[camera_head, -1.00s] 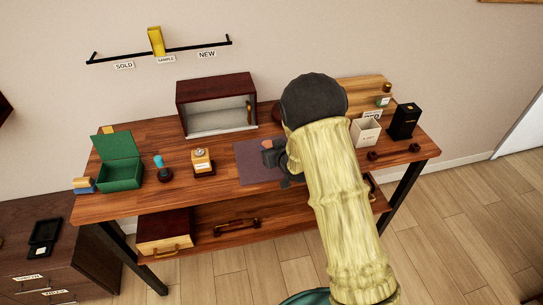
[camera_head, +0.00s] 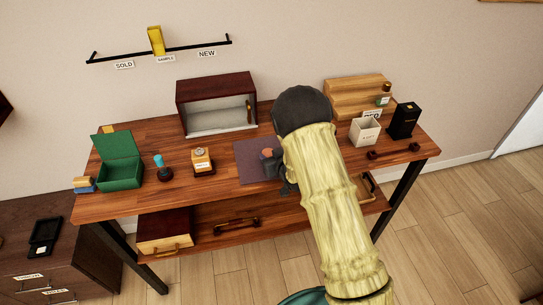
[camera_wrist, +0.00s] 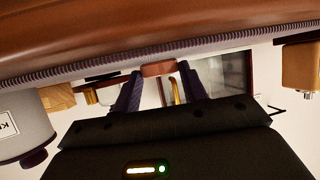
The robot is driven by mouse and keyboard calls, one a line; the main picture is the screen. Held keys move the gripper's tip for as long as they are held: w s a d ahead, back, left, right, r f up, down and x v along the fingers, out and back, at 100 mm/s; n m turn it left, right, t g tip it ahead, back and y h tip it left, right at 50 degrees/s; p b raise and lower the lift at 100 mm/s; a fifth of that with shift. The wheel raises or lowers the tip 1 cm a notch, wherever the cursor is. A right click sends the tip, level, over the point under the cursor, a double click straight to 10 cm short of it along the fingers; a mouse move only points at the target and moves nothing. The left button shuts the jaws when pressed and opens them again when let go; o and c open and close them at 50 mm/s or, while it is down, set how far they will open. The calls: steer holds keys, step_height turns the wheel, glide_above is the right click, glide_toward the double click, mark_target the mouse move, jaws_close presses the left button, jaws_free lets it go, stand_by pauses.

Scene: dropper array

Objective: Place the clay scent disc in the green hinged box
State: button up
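The clay scent disc (camera_head: 267,153) is a small reddish-orange piece by my gripper (camera_head: 273,160), over the dark mat (camera_head: 250,172). In the wrist view the disc (camera_wrist: 158,68) sits between the tips of the two dark fingers, which close on its sides. My gripper (camera_wrist: 158,74) is partly hidden behind my arm in the head view. The green hinged box (camera_head: 121,172) stands at the left end of the table with its lid raised at the back. The box's floor is hard to make out.
A dark red open-fronted cabinet (camera_head: 215,85) stands behind.

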steer(key=o, duration=0.4)
steer(key=shift+r, duration=0.15)
steer(key=b+v, duration=0.1)
steer(key=v, duration=1.1)
stand_by(0.3)
